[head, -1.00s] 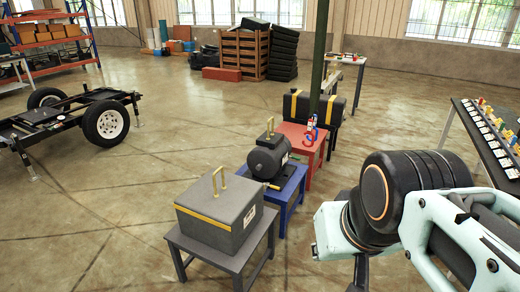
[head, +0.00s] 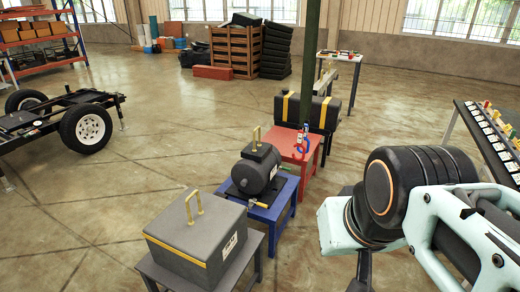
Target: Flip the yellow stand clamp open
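I cannot clearly identify the yellow stand clamp. A small yellow-ended part (head: 259,204) lies at the front edge of the blue stand (head: 265,214), below a dark grey motor-like unit (head: 258,170). It may be the clamp, but it is too small to tell whether it is open or shut. My arm fills the right side of the head view, to the right of the stands and well apart from the yellow part. My gripper's fingers do not show.
A grey box (head: 190,243) with a yellow handle stands in front, on a grey stand. Behind the blue stand are a red stand (head: 304,155), a yellow-strapped black tank (head: 330,112) and a green post (head: 308,60). A parts table (head: 492,150) is at right.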

